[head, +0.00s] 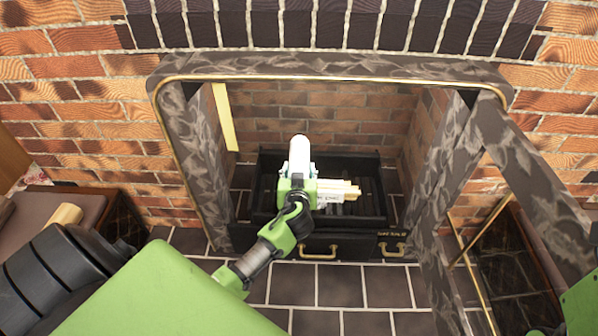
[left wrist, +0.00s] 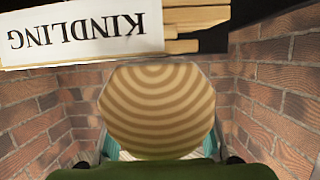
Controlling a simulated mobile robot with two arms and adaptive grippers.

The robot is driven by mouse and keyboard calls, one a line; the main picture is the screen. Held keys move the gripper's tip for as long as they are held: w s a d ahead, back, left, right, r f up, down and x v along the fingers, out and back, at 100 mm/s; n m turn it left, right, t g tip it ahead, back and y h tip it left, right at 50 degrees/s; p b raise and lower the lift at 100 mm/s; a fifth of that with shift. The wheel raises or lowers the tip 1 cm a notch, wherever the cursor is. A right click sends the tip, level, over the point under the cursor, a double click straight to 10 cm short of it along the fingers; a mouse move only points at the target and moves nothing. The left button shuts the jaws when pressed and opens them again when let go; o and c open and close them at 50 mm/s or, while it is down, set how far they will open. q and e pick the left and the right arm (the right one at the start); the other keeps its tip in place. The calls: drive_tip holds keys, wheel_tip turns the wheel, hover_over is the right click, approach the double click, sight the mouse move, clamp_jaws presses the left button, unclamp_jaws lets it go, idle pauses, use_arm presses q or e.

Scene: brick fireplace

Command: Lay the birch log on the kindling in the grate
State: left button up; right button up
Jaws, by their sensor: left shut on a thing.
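The birch log (head: 299,147) is pale and round-ended. My left gripper (head: 299,170) is shut on it, over the left part of the black grate (head: 374,207). In the left wrist view the log's ringed end (left wrist: 158,105) fills the middle, between teal fingertips. The kindling (head: 346,188), pale sticks with a white label, lies in the grate just right of the gripper; it also shows in the left wrist view (left wrist: 185,20). The gripper hides its left part. I cannot tell whether log and kindling touch. My right gripper is not in view.
Brick walls and a dark marble surround (head: 190,150) frame the opening. An open framed door (head: 525,165) stands at the right. A brass-handled drawer (head: 345,246) sits below the grate. A pale upright strip (head: 225,117) stands inside left. The tiled hearth (head: 340,288) in front is clear.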

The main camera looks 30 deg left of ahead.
use_arm(q)
drive_tip(key=shift+r, duration=0.1)
drive_tip(key=o, duration=1.4)
drive_tip(key=shift+o, duration=0.2)
